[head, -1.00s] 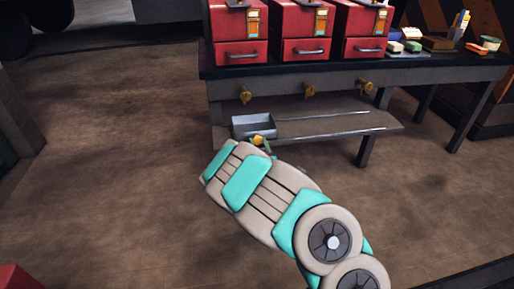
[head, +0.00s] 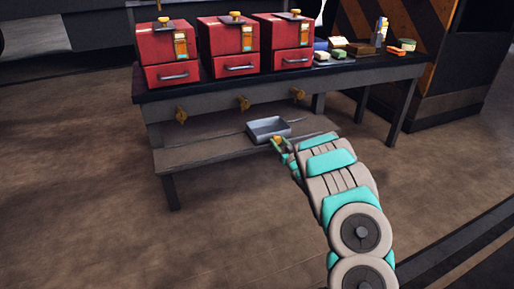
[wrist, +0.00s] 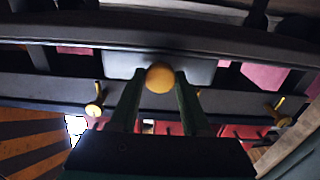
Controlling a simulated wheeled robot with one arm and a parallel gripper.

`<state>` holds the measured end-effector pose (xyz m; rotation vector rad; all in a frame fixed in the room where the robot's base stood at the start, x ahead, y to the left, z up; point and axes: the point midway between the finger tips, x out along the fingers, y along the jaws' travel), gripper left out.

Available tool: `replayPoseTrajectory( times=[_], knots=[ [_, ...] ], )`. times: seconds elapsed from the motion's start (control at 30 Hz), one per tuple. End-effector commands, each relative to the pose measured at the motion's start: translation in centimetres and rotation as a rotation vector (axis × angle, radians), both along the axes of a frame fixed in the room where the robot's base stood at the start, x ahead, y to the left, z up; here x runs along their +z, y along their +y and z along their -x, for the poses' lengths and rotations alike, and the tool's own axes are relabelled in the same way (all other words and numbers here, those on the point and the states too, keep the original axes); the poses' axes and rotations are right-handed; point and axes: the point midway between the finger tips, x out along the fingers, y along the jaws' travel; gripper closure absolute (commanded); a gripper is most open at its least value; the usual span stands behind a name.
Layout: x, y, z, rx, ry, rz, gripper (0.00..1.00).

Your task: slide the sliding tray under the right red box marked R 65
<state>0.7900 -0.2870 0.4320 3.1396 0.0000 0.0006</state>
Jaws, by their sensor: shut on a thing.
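The sliding tray (head: 253,130) is a shallow grey metal tray on the lower shelf (head: 205,152) of the bench. It stands right of the middle brass tap, roughly below the gap between the middle and right red boxes. My gripper (head: 279,142) is at its front, shut on the tray's round yellow knob; the wrist view shows the knob (wrist: 160,77) between both fingers, with the tray's pale front behind it. The right red box (head: 281,37) stands on the bench top, with a drawer handle below. Its marking is too small to read.
The middle (head: 225,45) and left (head: 168,53) red boxes stand beside it. Brass taps (head: 243,103) hang from the bench's front edge above the shelf. Small coloured blocks (head: 338,53) lie on the bench's right part. The shelf left of the tray is clear.

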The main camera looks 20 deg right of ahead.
Motion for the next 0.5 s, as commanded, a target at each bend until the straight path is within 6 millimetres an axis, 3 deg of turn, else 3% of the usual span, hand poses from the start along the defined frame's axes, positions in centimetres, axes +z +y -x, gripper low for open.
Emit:
replayPoseTrajectory(
  times=[0.03,0.2,0.5],
  knots=[
    [0.2,-2.2,0.1,-0.009,-0.005,-0.003,1.00],
    [0.3,-7.1,0.1,-0.007,-0.006,-0.002,1.00],
    [0.1,-12.6,0.1,-0.003,-0.002,-0.001,1.00]
  ],
)
